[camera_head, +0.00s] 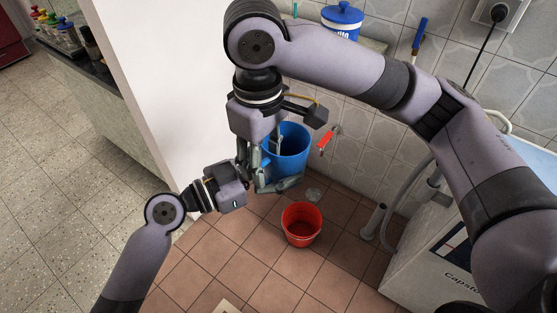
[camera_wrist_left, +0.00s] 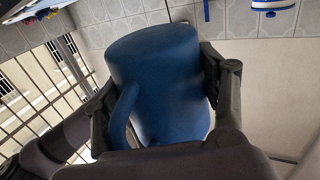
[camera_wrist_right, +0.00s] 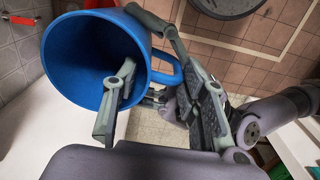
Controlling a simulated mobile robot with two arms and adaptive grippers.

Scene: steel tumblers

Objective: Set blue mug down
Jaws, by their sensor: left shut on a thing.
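The blue mug (camera_head: 293,148) is held in the air near the white wall's corner, its mouth showing in the head view. My left gripper (camera_head: 280,172) is shut on it. In the left wrist view its fingers press the sides of the mug (camera_wrist_left: 158,70), with the handle at left. My right gripper (camera_head: 261,160) points down at the mug's handle side, fingers apart. In the right wrist view one right finger overlaps the mouth of the mug (camera_wrist_right: 75,85) and the other is beyond the handle. I cannot tell whether the right fingers touch it.
A red bucket (camera_head: 301,235) stands on the brown tiled floor (camera_head: 265,293) below. A white machine (camera_head: 425,255) with a grey hose is at right. The white wall (camera_head: 150,75) is close at left. A blue-lidded container (camera_head: 342,20) sits on a ledge behind. Floor left of the bucket is clear.

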